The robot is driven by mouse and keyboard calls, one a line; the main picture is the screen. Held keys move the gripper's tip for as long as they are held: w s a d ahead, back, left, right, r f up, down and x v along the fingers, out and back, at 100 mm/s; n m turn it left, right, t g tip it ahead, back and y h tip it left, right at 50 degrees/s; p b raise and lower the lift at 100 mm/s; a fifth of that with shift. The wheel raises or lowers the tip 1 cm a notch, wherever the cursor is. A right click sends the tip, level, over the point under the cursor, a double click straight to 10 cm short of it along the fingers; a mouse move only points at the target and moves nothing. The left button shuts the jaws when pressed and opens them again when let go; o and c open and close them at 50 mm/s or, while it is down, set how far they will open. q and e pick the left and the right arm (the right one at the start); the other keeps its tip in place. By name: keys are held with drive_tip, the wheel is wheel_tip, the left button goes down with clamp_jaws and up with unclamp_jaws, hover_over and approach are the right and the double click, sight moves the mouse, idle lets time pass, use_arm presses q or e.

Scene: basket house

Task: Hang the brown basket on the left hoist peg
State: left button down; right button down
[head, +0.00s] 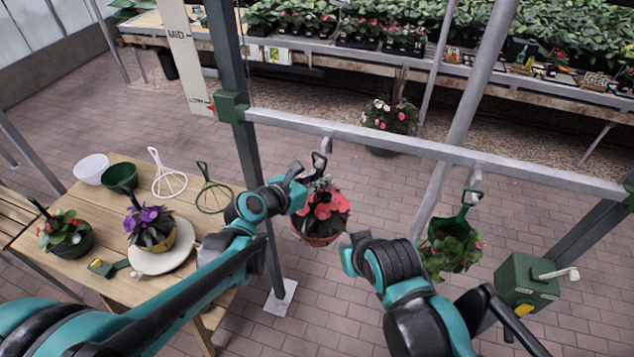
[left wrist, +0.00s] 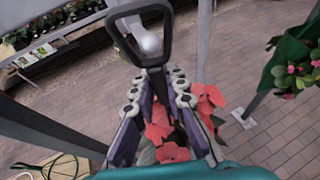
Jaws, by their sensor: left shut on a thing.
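The brown basket (head: 316,240) holds red flowers and hangs upright below my left gripper (head: 316,178). My left gripper is shut on the stem of its dark hanger, also seen in the left wrist view (left wrist: 158,90). The hanger's loop (head: 319,160) is at the left hoist peg (head: 326,143) on the grey rail. In the left wrist view the pale peg knob (left wrist: 150,43) shows inside the loop's outline. I cannot tell whether the loop rests on the peg. My right arm is bent at lower right; its gripper does not show.
A green basket (head: 452,240) hangs at the right peg (head: 478,174). A green crank box (head: 527,283) is at right. A wooden table (head: 120,180) at left holds potted flowers, empty pots and hangers. A grey post (head: 245,150) stands beside my left arm.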

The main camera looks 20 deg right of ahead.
use_arm(q)
drive_tip(key=shift+w, duration=0.1)
idle(0.3)
drive_tip(key=shift+w+d, duration=0.45)
drive_tip(key=shift+w, duration=0.1)
drive_tip(key=shift+w+b, duration=0.1)
drive_tip(key=shift+b, duration=0.3)
drive_tip(key=shift+f, duration=0.2)
drive_tip(key=shift+f+b, duration=0.6)
drive_tip(key=shift+b, duration=0.1)
drive_tip(key=c, duration=1.5)
unclamp_jaws()
drive_tip(key=shift+o, duration=0.2)
